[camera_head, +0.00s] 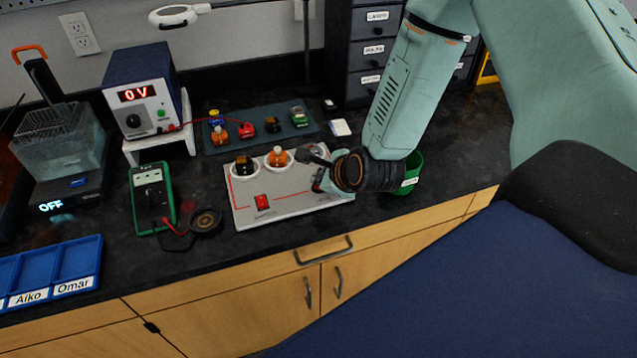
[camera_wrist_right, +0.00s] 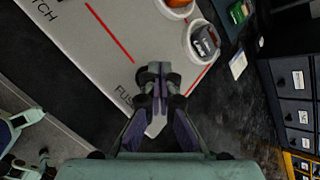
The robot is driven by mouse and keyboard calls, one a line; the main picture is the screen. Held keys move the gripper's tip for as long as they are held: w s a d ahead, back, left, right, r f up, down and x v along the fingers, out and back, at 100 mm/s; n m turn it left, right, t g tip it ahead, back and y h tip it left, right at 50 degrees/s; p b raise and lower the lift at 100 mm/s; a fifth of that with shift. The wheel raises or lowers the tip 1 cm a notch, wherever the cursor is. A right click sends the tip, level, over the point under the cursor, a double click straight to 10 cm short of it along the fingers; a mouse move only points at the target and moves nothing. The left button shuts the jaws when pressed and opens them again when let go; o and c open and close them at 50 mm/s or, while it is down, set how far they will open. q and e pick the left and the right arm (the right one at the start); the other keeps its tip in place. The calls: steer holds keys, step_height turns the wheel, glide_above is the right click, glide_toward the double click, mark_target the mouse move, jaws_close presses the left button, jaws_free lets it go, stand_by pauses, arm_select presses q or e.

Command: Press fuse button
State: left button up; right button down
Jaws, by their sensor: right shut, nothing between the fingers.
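The white circuit board (camera_head: 285,205) lies on the dark bench, with a red rocker switch (camera_head: 261,202) at its left. My right gripper (camera_head: 318,167) is over the board's right end, its fingers shut and empty. In the right wrist view, the closed fingertips (camera_wrist_right: 153,82) are over the corner of the board (camera_wrist_right: 105,45) beside the partly covered "FUS" lettering. The fuse button is mostly hidden by the fingers; a small dark-and-red part (camera_head: 318,183) shows just below them in the head view. I cannot tell whether they touch it. My left gripper does not show.
Round holders on the board carry a dark part and an orange part (camera_head: 278,157). A green cup (camera_head: 411,172) stands close right of my wrist. A green multimeter (camera_head: 152,198) and a power supply reading 0 V (camera_head: 143,92) stand left. Drawers (camera_head: 372,48) rise behind.

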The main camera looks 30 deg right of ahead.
steer(key=shift+r, duration=0.1)
stand_by(0.3)
steer(key=shift+r+p, duration=0.65)
steer(key=shift+r, duration=0.15)
steer(key=shift+r+p, duration=1.9)
steer(key=shift+r, duration=0.65)
steer(key=shift+f, duration=0.1)
